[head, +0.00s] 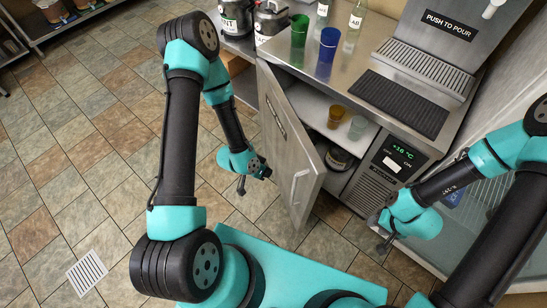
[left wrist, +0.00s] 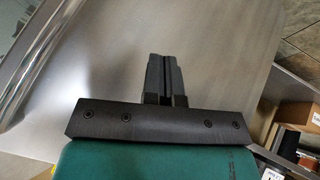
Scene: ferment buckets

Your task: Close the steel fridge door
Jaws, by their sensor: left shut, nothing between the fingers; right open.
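The steel fridge door (head: 285,135) stands open in the head view, swung out from the counter unit, with its free edge towards me. A vertical bar handle (head: 297,187) is on its outer face near that edge. My left gripper (head: 266,172) is shut and empty, to the left of the door's outer face. In the left wrist view its closed fingers (left wrist: 167,65) are in front of the brushed steel door (left wrist: 215,45), with the shiny handle (left wrist: 38,60) at the left; I cannot tell whether they touch. My right gripper (head: 383,243) is open, below the control panel; its fingertips are small here.
Inside the fridge are an amber cup (head: 336,116), a pale green cup (head: 357,127) and a dark jar (head: 338,158). A green cup (head: 300,30) and a blue cup (head: 328,44) stand on the counter. Tiled floor left of the door is clear.

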